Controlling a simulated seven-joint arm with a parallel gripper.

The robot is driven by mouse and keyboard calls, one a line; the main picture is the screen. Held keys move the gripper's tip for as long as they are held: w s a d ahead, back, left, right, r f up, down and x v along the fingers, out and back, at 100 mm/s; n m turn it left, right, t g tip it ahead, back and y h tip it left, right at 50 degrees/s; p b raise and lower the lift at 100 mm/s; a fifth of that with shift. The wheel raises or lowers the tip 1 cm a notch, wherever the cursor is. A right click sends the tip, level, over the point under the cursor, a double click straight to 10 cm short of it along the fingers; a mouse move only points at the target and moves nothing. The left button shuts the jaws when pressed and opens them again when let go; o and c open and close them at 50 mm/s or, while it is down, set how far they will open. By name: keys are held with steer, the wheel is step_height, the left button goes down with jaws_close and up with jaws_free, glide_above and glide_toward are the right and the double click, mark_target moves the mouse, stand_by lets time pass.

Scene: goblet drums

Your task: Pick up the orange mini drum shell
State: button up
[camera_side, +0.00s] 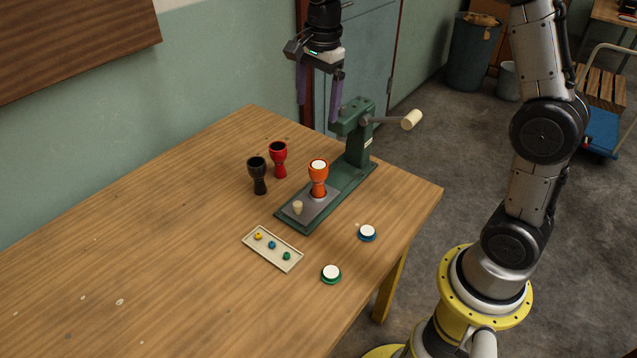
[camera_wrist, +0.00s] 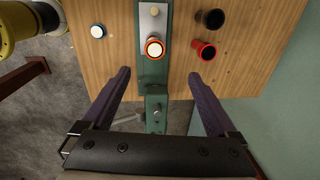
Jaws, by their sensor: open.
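The orange mini drum shell (camera_side: 318,178) stands upright on the metal plate of a green press (camera_side: 352,160), with a white head on its top. In the wrist view the orange shell (camera_wrist: 155,49) shows from above as a white disc with an orange rim. My gripper (camera_side: 319,112) is open and empty, high above the far end of the table near the press's upright. In the wrist view my purple fingers (camera_wrist: 158,78) are spread wide, with the shell beyond their tips.
A black goblet shell (camera_side: 258,175) and a red one (camera_side: 279,160) stand left of the press. A tray (camera_side: 272,249) holds small coloured pieces. Blue-rimmed (camera_side: 367,233) and green-rimmed (camera_side: 331,273) discs lie in front. The press handle (camera_side: 411,120) sticks out right. The table's left is clear.

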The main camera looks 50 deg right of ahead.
steer(key=g, duration=0.1)
glide_above(317, 165)
step_height(317, 165, down, 13)
steer(key=shift+w+r, duration=0.1)
steer(key=shift+r, duration=0.1)
steer(key=shift+s+f, duration=0.2)
steer(key=shift+f, duration=2.7)
jaws_close()
